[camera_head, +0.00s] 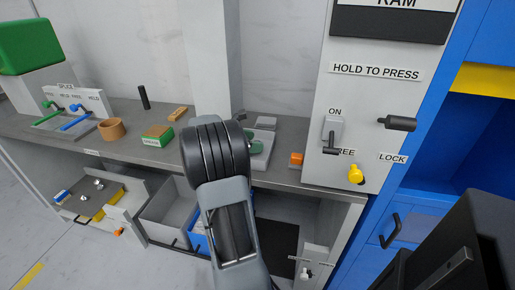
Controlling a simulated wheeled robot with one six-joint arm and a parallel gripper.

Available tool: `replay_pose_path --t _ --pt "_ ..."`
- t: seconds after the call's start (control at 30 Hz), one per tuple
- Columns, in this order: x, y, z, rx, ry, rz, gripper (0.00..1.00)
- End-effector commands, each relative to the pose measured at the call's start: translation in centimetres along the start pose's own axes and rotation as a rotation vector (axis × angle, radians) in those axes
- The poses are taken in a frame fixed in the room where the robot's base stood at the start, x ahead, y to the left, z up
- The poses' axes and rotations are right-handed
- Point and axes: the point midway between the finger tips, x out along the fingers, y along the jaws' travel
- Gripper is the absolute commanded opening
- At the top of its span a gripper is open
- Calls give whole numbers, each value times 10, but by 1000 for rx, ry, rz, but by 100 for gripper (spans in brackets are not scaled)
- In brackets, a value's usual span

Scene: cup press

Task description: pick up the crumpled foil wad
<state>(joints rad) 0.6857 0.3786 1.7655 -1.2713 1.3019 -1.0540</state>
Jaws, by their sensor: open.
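No crumpled foil wad can be made out for certain. Two small shiny silver lumps (84,197) lie in the low grey and yellow open box (117,202) at the lower left; they are too small to tell whether either is foil. My arm rises through the middle of the view and covers part of the bench and the bins below. My gripper does not show, so its place relative to the lumps cannot be told.
A grey bin (168,212) sits below. The press panel (370,95) with levers stands right, beside a blue cabinet (408,225).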

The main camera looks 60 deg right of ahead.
Motion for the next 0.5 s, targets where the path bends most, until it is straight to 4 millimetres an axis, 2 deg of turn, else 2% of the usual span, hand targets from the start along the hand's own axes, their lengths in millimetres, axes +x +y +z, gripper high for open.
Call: replay_pose_path --t 0.03,0.2,0.5 --pt "8 0 -1 1 0 -3 73" --pt "20 0 0 1 -1 0 73" --pt "21 0 0 0 0 1 72"
